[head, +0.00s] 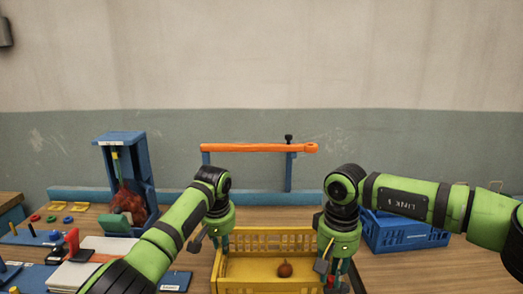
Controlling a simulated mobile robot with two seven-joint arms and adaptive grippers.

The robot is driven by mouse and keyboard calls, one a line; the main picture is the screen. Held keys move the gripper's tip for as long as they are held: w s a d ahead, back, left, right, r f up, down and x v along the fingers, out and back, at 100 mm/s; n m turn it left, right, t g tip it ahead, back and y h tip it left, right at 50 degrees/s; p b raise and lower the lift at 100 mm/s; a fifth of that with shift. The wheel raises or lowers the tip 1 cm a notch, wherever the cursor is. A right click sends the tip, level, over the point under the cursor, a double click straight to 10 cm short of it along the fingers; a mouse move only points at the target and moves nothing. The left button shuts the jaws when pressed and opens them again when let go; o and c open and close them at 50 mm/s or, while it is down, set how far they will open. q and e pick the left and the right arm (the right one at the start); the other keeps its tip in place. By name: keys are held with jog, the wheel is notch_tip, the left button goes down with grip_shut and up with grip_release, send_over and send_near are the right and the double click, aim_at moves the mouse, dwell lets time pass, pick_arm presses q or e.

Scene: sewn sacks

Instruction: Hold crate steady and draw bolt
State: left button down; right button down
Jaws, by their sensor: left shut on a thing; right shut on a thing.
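The yellow crate (262,241) stands on the table at front centre, with one brown round item (285,269) on its floor. My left gripper (221,248) points down at the crate's left side and is shut on its wall. My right gripper (333,276) points down at the crate's right side. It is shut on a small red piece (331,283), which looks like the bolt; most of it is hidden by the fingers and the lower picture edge.
An orange bar (255,148) on blue posts stands behind the crate. A blue crate (405,231) is at right. A blue stand (124,165) with a red net sack (128,201) is at left, beside pegs and a pale board (78,273). Bare wood shows right of the yellow crate.

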jog(key=shift+a, duration=1.65)
dwell(0.4)
jog(key=c, duration=1.2)
grip_release()
jog(key=shift+o, duration=0.2)
notch_tip(320, 180, up, 8)
